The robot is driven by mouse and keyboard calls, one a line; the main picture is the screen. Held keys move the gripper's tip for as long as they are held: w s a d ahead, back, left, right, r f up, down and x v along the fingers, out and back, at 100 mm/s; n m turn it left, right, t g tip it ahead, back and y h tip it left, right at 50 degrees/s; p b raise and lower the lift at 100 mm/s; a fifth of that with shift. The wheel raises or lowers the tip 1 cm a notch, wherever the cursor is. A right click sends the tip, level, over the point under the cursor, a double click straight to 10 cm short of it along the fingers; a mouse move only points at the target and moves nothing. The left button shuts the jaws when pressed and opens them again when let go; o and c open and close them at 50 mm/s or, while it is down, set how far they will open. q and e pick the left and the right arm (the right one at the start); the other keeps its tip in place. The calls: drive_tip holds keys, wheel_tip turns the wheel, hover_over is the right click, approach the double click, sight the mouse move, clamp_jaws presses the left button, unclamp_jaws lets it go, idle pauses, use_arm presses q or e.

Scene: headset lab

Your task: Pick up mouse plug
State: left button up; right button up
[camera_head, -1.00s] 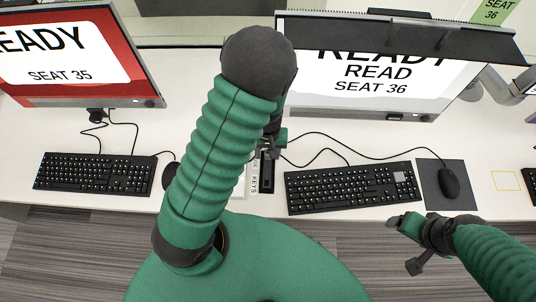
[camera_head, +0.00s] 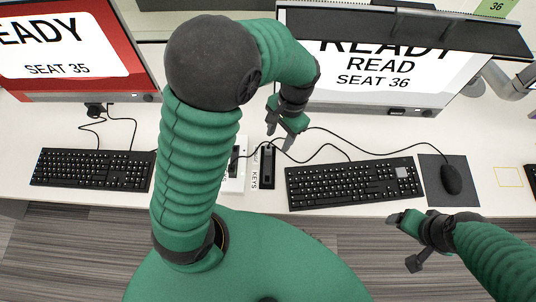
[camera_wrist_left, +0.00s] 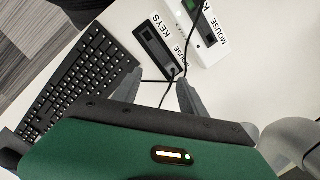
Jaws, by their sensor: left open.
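A black cable plug (camera_wrist_left: 173,71), likely the mouse plug, sits at the MOUSE-labelled end of the black socket block (camera_wrist_left: 155,43) in the left wrist view. In the head view the block (camera_head: 267,170) lies left of the keyboard; which cable runs to the mouse (camera_head: 451,180) is hard to trace there. My left gripper (camera_head: 279,139) is open and empty above the far end of the block. In the wrist view its fingers (camera_wrist_left: 158,92) stand apart, with a thin cable showing between them and the plug just beyond. My right gripper (camera_head: 402,244) is open and empty near the front edge.
A white box (camera_head: 234,168) with a MOUSE label (camera_wrist_left: 214,36) stands beside the block. The keyboard (camera_head: 350,182) is to its right, and loose cables cross the desk behind it. The seat 36 monitor (camera_head: 385,75) stands behind my left gripper.

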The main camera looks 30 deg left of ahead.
sight(269, 147)
use_arm(q)
drive_tip(key=a+f+m+y+b, duration=0.1)
drive_tip(key=f+m, duration=0.1)
drive_tip(key=f, duration=0.1)
drive_tip(key=a+f+m+y+b, duration=0.1)
drive_tip(key=f+m+b, duration=0.1)
drive_tip(key=f+m, duration=0.1)
drive_tip(key=a+f+m+y+b, duration=0.1)
drive_tip(key=f+m+b, duration=0.1)
drive_tip(key=f+m, duration=0.1)
drive_tip(key=shift+a+f+g, duration=0.25)
drive_tip(key=shift+f+g, duration=0.05)
drive_tip(key=shift+f, duration=0.55)
clamp_jaws()
use_arm(e)
drive_tip(key=s+x, duration=0.1)
drive_tip(key=x, duration=0.6)
drive_tip(key=shift+s+f, duration=0.2)
drive_tip(key=shift+f, duration=0.2)
